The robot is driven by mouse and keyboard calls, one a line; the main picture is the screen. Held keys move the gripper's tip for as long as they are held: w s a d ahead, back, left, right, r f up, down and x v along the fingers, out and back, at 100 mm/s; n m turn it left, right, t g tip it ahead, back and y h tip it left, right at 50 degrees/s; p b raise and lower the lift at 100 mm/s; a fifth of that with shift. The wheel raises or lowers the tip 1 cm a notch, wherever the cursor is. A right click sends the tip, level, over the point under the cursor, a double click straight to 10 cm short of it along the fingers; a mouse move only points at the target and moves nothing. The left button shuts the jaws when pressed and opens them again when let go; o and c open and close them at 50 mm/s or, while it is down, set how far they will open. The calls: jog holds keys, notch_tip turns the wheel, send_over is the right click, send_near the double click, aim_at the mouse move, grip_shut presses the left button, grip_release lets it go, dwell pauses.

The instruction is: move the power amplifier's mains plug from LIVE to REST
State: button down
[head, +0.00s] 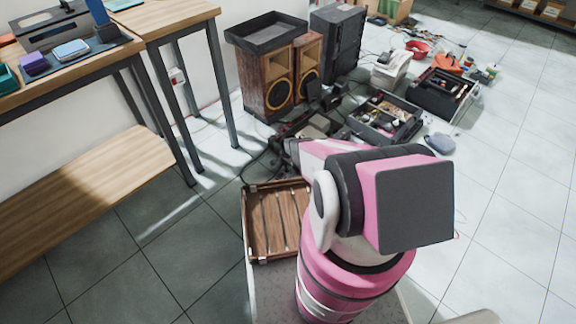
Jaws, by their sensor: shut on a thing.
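My arm reaches away from me toward the clutter by the wall. My gripper (284,146) is small and dark at its far end, low over the floor gear. It is shut on what seems to be the mains plug, which is too small and dark to make out. A black cable (246,166) curves on the floor just left of the gripper. I cannot pick out the power amplifier among the dark units there. The LIVE and REST places cannot be told apart, and no labels are readable. My own arm hides part of this area.
Wooden loudspeakers (266,88) carry a black tray (266,32). A tool-filled open case (385,117) and a dark crate (443,93) stand right. A wooden slatted crate (272,222) is near my base. Workbench legs (219,85) stand left. Floor at right is clear.

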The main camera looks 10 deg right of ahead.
jog(key=shift+f, duration=0.6)
dwell(0.6)
dwell(0.3)
jog(key=c, duration=0.9)
grip_release()
jog(key=shift+r, duration=0.1)
jog(key=shift+r, duration=7.8)
